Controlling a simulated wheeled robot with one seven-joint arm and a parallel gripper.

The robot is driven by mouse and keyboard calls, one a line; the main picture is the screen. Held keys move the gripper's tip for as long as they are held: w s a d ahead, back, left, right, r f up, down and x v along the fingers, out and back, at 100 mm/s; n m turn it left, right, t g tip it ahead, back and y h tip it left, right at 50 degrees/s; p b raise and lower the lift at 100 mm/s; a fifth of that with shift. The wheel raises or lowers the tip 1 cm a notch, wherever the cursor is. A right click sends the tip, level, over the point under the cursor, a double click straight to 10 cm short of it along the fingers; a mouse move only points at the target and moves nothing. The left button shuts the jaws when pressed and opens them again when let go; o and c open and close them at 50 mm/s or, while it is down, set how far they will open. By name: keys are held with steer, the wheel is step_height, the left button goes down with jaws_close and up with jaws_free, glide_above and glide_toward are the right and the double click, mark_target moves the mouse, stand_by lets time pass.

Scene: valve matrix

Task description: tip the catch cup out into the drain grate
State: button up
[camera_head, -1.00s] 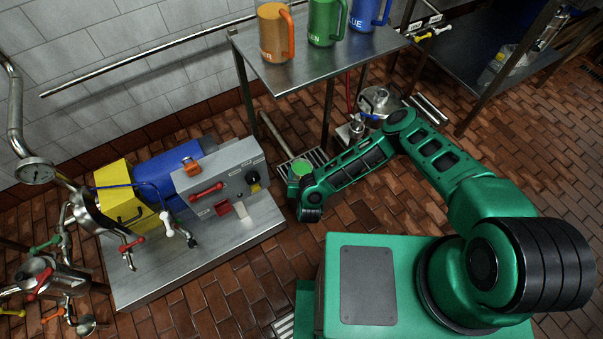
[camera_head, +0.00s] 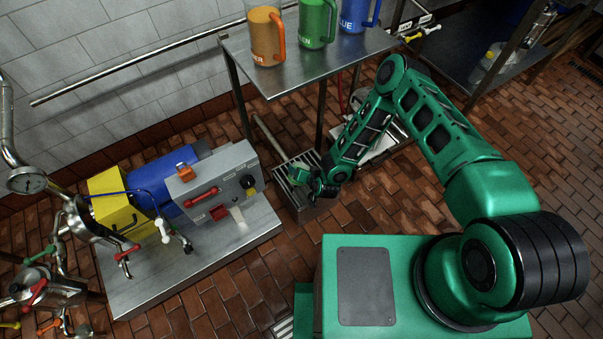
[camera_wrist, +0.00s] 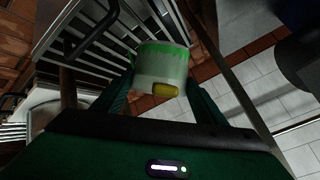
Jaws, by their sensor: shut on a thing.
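The catch cup (camera_head: 298,175) is small and pale, with green at its mouth. My gripper (camera_head: 318,185) is shut on it. In the head view the cup is tilted toward the left over the drain grate (camera_head: 284,166), whose dark slats show around it. In the wrist view the cup (camera_wrist: 160,72) sits between my two fingers, a green band along its far edge and a yellow patch on its near side. The grate (camera_wrist: 85,35) shows beyond it, up and left. I cannot tell how much green content is left inside.
A steel table (camera_head: 290,72) with orange (camera_head: 265,35), green (camera_head: 317,22) and blue mugs stands behind the grate, its legs close by. A pump bench (camera_head: 215,240) with a grey control box (camera_head: 215,185) is to the left. Brick floor is open in front.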

mark_target(305, 167)
steer(key=g+y, duration=0.1)
steer(key=w+d+m+g+y, duration=0.1)
steer(key=shift+w+f+g, duration=0.1)
steer(key=shift+f+g, duration=0.2)
steer(key=g+y, duration=0.1)
steer(key=w+m+g, duration=0.1)
steer(key=d+m+y, duration=0.1)
steer(key=shift+w+d+r+g+y, duration=0.1)
steer(key=shift+w+r+g+y, duration=0.2)
steer(key=shift+g, duration=0.1)
steer(key=shift+w+d+r+m+g+y, duration=0.15)
steer(key=shift+w+d+m+g+y, duration=0.2)
steer(key=shift+g+y, duration=0.2)
steer(key=shift+w+d+r+m+g+y, duration=0.15)
steer(key=shift+w+m+g+y, duration=0.1)
steer(key=shift+m+g+y, duration=0.3)
